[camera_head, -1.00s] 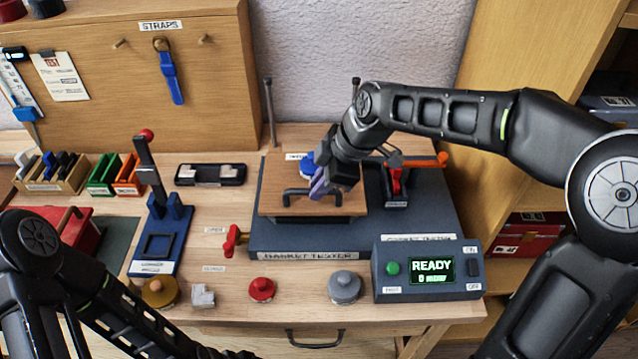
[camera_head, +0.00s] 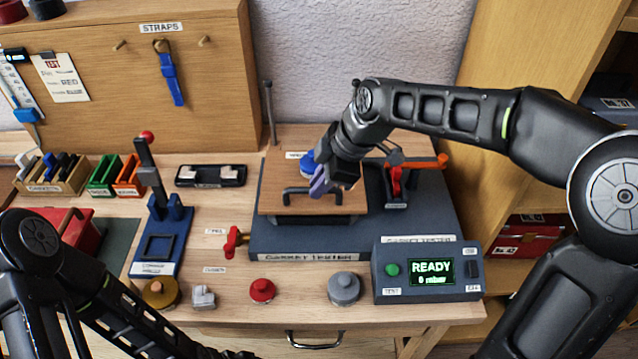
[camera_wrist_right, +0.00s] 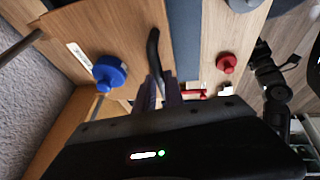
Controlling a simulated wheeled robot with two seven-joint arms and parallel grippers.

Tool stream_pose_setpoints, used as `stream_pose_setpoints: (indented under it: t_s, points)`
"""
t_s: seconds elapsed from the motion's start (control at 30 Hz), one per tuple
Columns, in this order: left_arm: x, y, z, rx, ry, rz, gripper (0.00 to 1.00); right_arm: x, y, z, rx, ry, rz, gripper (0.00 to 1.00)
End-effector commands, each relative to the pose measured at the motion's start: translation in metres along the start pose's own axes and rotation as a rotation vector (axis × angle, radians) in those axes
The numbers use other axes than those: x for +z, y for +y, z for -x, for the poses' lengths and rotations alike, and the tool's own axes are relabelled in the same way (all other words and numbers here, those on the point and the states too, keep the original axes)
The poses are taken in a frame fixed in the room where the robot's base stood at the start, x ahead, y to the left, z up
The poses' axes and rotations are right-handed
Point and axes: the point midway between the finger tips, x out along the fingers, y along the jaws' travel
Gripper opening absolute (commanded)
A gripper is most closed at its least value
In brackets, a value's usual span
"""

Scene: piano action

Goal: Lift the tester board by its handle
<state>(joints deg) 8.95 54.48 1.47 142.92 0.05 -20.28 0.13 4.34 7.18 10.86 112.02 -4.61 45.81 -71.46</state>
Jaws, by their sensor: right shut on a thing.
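The tester board (camera_head: 272,190) is a flat wooden board over the dark blue gasket tester (camera_head: 420,215). Its black bar handle (camera_head: 290,192) is near the front edge. A blue knob (camera_head: 307,163) stands on the board behind the handle. My right gripper (camera_head: 322,188) is shut on the handle from the right and hides part of it. In the right wrist view, the fingers (camera_wrist_right: 160,93) close around the lower end of the handle (camera_wrist_right: 153,50), with the board (camera_wrist_right: 125,25) beside it. My left arm is at the lower left; its fingers cannot be made out.
A red clamp (camera_head: 397,180) with an orange-tipped lever stands right of the board. A thin metal post (camera_head: 269,110) rises behind it. A red valve handle (camera_head: 233,241), red knob (camera_head: 262,290), grey knob (camera_head: 344,287) and READY display box (camera_head: 428,270) are in front.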

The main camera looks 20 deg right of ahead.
Motion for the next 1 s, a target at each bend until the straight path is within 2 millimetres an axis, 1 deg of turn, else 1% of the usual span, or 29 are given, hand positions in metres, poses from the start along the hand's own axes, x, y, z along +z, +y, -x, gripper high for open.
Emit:
stream_pose_setpoints:
  t_s: [0.03, 0.07, 0.2, 0.3, 0.4, 0.53, 0.83, 0.87, 1.0]
  points:
    - [0.0, 0.003, 0.009, -0.001, -0.001, 0.001, 0.77, -0.007, 0.006, 0.017, 0.012, 0.003, 0.003, 0.0]
    - [0.001, 0.004, 0.013, -0.002, -0.002, 0.001, 0.77, -0.01, 0.008, 0.024, 0.012, 0.003, 0.003, 0.0]
    - [0.003, 0.01, 0.031, -0.008, -0.007, 0.005, 0.77, -0.027, 0.016, 0.063, 0.015, 0.004, 0.004, 0.0]
    - [0.004, 0.013, 0.042, -0.013, -0.011, 0.009, 0.77, -0.038, 0.022, 0.09, 0.014, 0.004, 0.003, 0.0]
    - [0.006, 0.015, 0.049, -0.016, -0.014, 0.011, 0.77, -0.045, 0.026, 0.109, 0.014, 0.004, 0.002, 0.0]
    - [0.007, 0.015, 0.052, -0.018, -0.016, 0.013, 0.77, -0.049, 0.027, 0.119, 0.013, 0.004, 0.002, 0.0]
    - [0.007, 0.015, 0.05, -0.018, -0.016, 0.013, 0.77, -0.049, 0.027, 0.118, 0.012, 0.004, 0.002, 0.0]
    - [0.007, 0.015, 0.05, -0.018, -0.016, 0.013, 0.77, -0.049, 0.027, 0.117, 0.012, 0.004, 0.002, 0.16]
    - [0.007, 0.015, 0.05, -0.018, -0.016, 0.013, 0.77, -0.049, 0.026, 0.117, 0.01, 0.003, 0.001, 0.27]
